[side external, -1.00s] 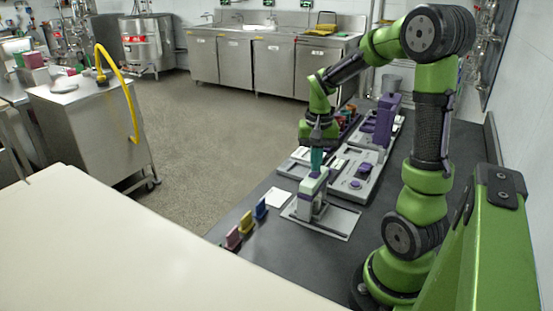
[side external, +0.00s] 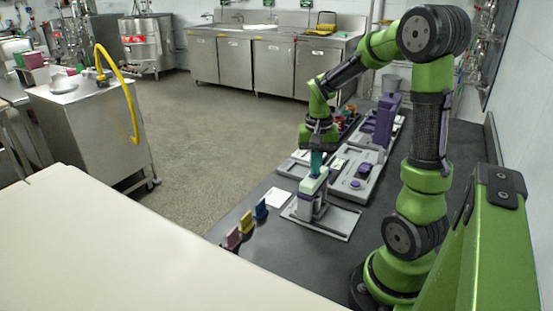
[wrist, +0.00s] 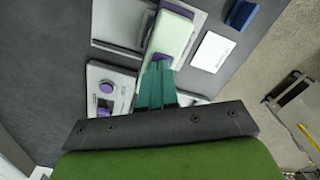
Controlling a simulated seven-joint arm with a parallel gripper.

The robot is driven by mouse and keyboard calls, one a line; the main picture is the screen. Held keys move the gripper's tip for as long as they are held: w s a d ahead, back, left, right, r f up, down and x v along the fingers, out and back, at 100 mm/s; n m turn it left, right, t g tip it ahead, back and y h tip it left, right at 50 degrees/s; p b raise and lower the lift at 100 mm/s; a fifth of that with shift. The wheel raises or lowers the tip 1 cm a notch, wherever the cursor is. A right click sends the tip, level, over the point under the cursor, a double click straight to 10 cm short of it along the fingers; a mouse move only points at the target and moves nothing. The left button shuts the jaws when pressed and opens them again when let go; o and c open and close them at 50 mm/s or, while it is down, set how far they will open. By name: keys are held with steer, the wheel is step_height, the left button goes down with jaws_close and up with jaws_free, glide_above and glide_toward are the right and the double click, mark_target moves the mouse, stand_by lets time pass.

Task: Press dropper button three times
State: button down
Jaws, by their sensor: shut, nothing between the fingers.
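The dropper stand (side external: 309,205) is a grey and white upright device with a pale green top on a flat grey base. In the wrist view its pale green top (wrist: 171,34) runs away from my fingertips, with purple at its far end. A small purple button (wrist: 161,58) shows at the near end of that top. My gripper (wrist: 157,70), with teal fingers, is shut and empty. In the side view my gripper (side external: 316,172) points down right over the device's top. The fingertips look to be at the button, but I cannot tell if they press it.
A grey panel (side external: 357,183) with purple knobs lies behind the stand, and a purple upright device (side external: 385,122) stands farther back. A white card (side external: 278,198) lies left of the stand. Blue, yellow and pink blocks (side external: 246,222) stand near the front table edge.

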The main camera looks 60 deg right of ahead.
step_height(320, 180, up, 8)
steer(key=shift+f, duration=0.2)
stand_by(0.9)
stand_by(0.5)
steer(key=shift+f, duration=2.85)
steer(key=shift+f, duration=0.95)
stand_by(0.7)
stand_by(0.4)
step_height(320, 180, up, 8)
steer(key=shift+f, duration=0.2)
stand_by(0.6)
